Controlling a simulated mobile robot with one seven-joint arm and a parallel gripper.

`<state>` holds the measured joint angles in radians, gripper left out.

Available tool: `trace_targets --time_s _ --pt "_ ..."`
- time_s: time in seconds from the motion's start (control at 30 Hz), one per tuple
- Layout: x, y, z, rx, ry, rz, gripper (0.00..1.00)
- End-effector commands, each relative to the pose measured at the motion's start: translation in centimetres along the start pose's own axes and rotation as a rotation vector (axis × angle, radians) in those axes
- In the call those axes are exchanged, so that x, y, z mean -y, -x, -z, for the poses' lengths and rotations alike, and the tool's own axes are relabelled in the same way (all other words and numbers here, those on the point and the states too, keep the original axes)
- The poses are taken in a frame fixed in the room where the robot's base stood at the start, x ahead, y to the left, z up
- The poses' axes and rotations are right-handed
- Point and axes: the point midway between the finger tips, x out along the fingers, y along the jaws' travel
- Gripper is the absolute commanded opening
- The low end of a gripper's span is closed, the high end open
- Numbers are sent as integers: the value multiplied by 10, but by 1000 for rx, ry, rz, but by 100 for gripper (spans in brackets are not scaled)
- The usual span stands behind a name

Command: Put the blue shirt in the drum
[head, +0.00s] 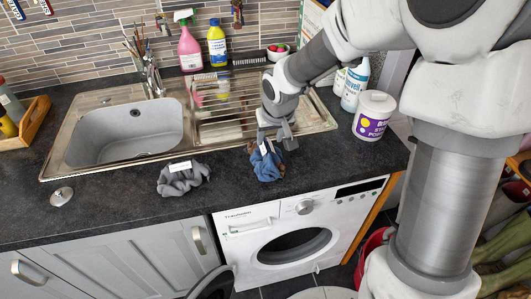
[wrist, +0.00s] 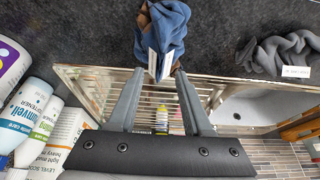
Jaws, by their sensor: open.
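The blue shirt (head: 267,165) lies crumpled on the dark worktop, above the washing machine, with a white label showing. It also shows at the top of the wrist view (wrist: 170,30), just beyond the fingertips. My gripper (head: 275,143) is open over the shirt, fingers pointing down; in the wrist view its fingers (wrist: 160,75) are apart with nothing clearly between them. Whether a fingertip touches the cloth I cannot tell. The washing machine (head: 257,222) stands under the worktop. Its drum (head: 295,246) shows as a dark round opening; its inside is too dark to make out.
A grey crumpled cloth (head: 183,180) with a label lies left of the shirt. The sink (head: 130,132) is behind, and a white tub (head: 373,115) stands to the right. A grey curved rim (head: 210,282), perhaps the open door, juts out left of the drum.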

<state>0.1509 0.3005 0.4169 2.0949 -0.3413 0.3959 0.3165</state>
Motion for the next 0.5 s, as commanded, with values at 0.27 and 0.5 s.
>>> trace_targets --time_s 0.27,0.5 --pt "1 -19 2 1 1 1 50" --pt "1 -51 5 1 2 1 50"
